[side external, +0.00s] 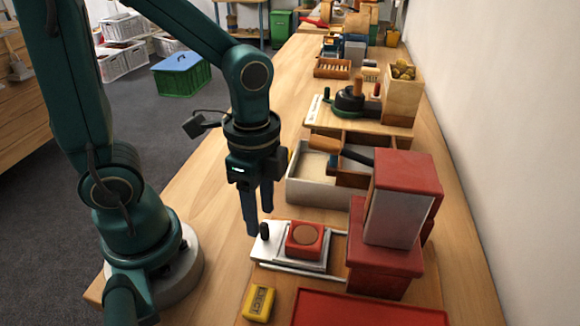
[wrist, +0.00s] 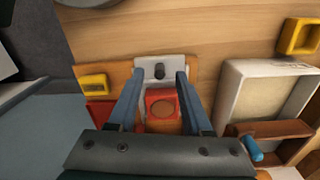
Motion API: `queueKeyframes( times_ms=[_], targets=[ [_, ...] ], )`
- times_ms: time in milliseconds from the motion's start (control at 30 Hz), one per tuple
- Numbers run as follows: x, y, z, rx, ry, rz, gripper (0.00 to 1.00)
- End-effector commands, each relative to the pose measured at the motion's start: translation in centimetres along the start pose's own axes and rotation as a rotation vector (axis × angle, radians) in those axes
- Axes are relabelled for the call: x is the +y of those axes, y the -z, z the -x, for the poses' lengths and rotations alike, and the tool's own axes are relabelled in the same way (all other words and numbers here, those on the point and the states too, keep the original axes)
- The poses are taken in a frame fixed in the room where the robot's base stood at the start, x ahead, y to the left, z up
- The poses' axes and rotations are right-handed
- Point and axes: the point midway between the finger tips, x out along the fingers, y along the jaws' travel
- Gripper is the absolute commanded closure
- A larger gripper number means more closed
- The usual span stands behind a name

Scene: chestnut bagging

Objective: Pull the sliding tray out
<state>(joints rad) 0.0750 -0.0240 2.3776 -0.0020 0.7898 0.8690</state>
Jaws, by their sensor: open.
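The sliding tray (side external: 268,249) is a white plate with a short black knob (side external: 265,231) at its outer end. A red block (side external: 305,239) with a round brown recess sits on it, in front of a red and white machine (side external: 395,215). In the wrist view the tray (wrist: 147,78), knob (wrist: 159,71) and red block (wrist: 161,104) show between my fingers. My gripper (side external: 260,223) is open and empty, pointing down at the knob. In the wrist view its fingertips (wrist: 158,75) lie on either side of the knob, apart from it. Their exact height over the tray is unclear.
A yellow block (side external: 259,302) and a red tray (side external: 365,310) lie in front. A divided box (side external: 312,190) with a brown-handled tool stands behind the sliding tray. Beyond it are a wooden board with a black device (side external: 350,101) and a tall wooden bin (side external: 402,98). Bare tabletop lies left.

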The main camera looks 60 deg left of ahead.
Motion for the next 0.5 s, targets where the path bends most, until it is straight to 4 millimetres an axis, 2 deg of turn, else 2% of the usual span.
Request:
queueKeyframes(
  times_ms=[200,500],
  targets=[
    [0.0,0.0,1.8,0.001,0.002,0.0,0.5],
    [0.0,0.0,2.0,-0.001,-0.001,0.0,0.5]
  ],
)
